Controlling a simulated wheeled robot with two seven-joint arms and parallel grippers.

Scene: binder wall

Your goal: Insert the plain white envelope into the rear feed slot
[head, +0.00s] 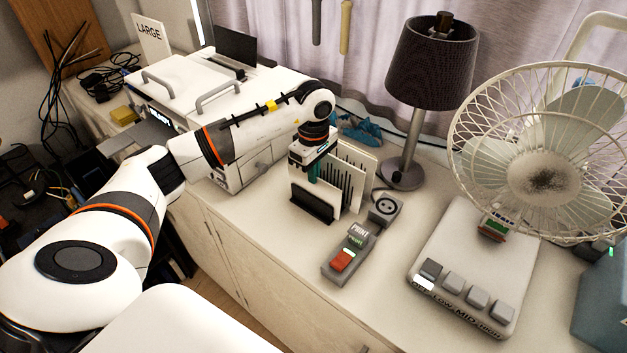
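A white printer-like machine (197,97) with grey handles stands at the back left. A dark upright panel (237,45) rises at its rear, with a dark slot (226,66) in front of it. A black rack (312,206) on the counter holds upright white envelopes or cards. A plain white one (328,193) is at the front; behind it is one with black stripes (352,178). My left gripper (314,172) points down at the top of the front pieces. Its fingertips are small and partly hidden, so I cannot tell whether they are closed on anything. My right gripper is not in view.
A red-buttoned PRINT box (349,255) and a round socket (385,206) sit near the rack. A dark-shaded lamp (432,62), a fan (540,180) on a buttoned base and a LARGE sign (150,36) stand around.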

